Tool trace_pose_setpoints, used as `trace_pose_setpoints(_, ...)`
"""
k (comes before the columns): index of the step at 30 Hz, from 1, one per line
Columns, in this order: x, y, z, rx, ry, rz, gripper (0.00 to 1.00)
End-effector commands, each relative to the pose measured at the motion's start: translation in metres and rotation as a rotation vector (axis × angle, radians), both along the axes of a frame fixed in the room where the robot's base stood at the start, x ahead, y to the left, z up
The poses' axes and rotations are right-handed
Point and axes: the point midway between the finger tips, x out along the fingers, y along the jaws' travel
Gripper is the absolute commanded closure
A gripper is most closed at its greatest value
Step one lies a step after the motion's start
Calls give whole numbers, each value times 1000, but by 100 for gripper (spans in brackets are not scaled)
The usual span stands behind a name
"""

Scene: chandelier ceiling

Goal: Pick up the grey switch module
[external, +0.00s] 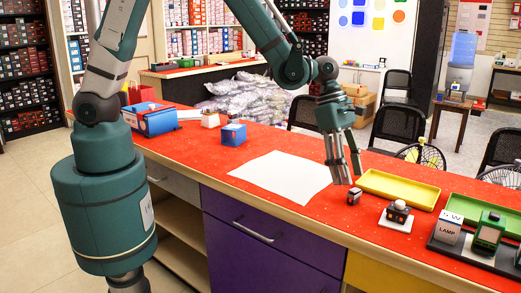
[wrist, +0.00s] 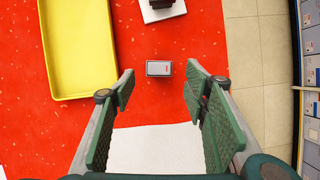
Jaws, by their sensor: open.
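A small grey block (wrist: 158,68), which looks like the grey switch module, lies on the red countertop in the wrist view. In the external view a small dark grey block (external: 354,196) sits on the red counter just right of the fingertips. My gripper (external: 346,180) is above the counter, fingers pointing down. In the wrist view my gripper (wrist: 161,88) is open and empty, with the block centred ahead between its two fingers and not touched. The block's label is too small to read.
A yellow tray (external: 368,178) lies behind the block. A white plate (external: 387,222) bears a dark device (external: 398,211). A dark rack (external: 455,259) holds a box marked LAMP (external: 447,229) and a green device (external: 489,232). White paper (external: 290,178) lies left of my gripper.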

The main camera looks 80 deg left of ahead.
Motion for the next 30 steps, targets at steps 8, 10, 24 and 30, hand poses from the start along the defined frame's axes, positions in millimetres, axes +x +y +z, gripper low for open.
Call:
trace_pose_setpoints(8,0,0,0,0,0,0,55)
trace_pose_setpoints(10,1,-1,-2,0,0,0,55)
trace_pose_setpoints(24,11,-12,-38,0,0,-1,55)
trace_pose_setpoints(30,13,-15,-47,0,0,0,55)
